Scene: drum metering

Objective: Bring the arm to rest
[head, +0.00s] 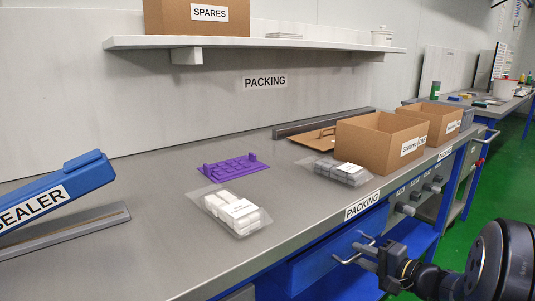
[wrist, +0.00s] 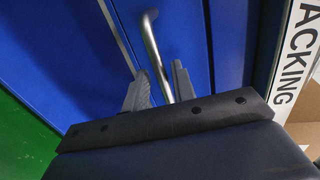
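My gripper (head: 368,247) is at the metal handle (head: 346,261) of a blue drawer (head: 315,262) under the packing bench, at the lower right of the head view. In the wrist view my gripper (wrist: 160,75) has its two grey fingers apart, with the handle (wrist: 155,48) running between them. Gaps show on both sides of the bar, so the fingers do not look closed on it. My dark arm comes in from the lower right corner of the head view. I cannot tell how far the drawer is pulled out.
Knobs (head: 405,209) stick out from the bench front. Green floor (head: 500,180) is clear at right.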

